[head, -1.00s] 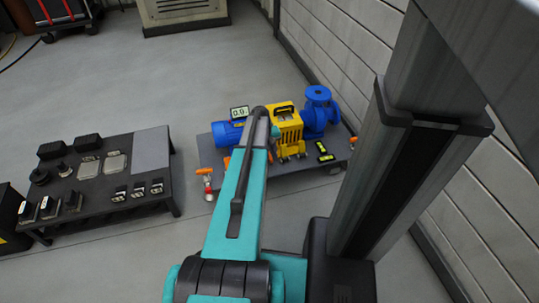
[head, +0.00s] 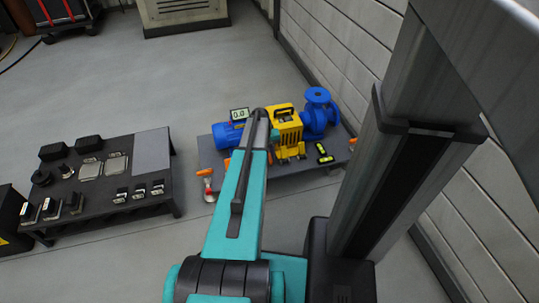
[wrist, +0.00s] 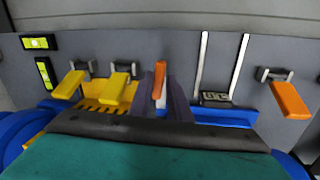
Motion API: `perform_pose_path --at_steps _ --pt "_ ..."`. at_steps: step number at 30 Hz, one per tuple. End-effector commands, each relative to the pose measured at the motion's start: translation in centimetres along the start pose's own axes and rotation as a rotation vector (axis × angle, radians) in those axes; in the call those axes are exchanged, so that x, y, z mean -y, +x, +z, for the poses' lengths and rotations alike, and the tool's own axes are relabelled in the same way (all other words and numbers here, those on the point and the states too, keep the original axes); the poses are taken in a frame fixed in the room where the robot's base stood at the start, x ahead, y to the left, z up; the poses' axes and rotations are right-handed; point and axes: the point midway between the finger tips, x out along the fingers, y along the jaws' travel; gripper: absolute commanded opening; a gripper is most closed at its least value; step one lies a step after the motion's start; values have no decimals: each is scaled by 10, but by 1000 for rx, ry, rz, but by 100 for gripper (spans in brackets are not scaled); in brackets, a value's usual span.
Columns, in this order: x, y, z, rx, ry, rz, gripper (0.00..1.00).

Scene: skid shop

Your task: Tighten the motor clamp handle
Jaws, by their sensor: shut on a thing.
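In the wrist view, my gripper (wrist: 160,88) is closed around an orange clamp handle (wrist: 159,80), which stands roughly in line with the fingers. The lower part of the handle is hidden between them. A second orange handle (wrist: 291,100) is to the right, apart from my gripper. In the head view, the blue motor (head: 226,134) sits on the grey skid (head: 208,152), partly behind my arm. One orange handle (head: 205,172) shows at the skid's left front.
Beside the motor are a yellow guard (head: 287,128) and a blue pump (head: 320,112). Two yellow handles (wrist: 115,87) are left of my gripper. A small display (head: 239,114) reads 0.0. A dark table (head: 100,205) with parts stands left, with clear floor between.

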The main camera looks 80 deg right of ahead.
Motion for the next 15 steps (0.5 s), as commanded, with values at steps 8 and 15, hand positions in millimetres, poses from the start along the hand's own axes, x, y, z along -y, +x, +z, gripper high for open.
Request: perform_pose_path --at_steps 8,15 --pt "0 0 1 22 117 1 0" --pt "0 0 2 23 118 1 0"
